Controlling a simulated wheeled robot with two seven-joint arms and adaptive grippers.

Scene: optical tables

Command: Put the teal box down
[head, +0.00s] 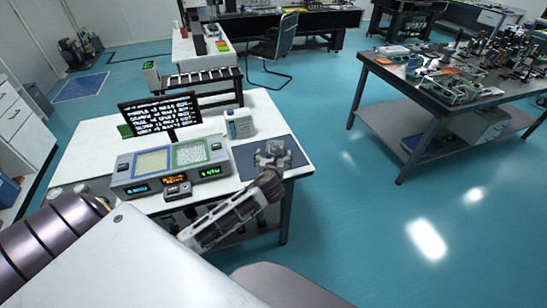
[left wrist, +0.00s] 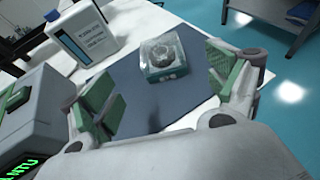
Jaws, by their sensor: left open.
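The teal box (left wrist: 163,62), with a clear top and a round thing inside, sits upright on the dark mat (left wrist: 142,98) in the left wrist view. My left gripper (left wrist: 164,85) is open, with its green finger pads to the left and right of the box. Bare mat shows between the left pads and the box, and the box looks free of both fingers. In the head view my left gripper (head: 272,158) is over the mat (head: 246,163) at the table's right end and mostly hides the box. My right gripper is not in view.
A white bottle (head: 239,123) stands at the mat's back left. A grey instrument (head: 172,166) with lit displays is left of the mat, before a black screen (head: 160,113). The white table (head: 265,108) ends just right of the mat.

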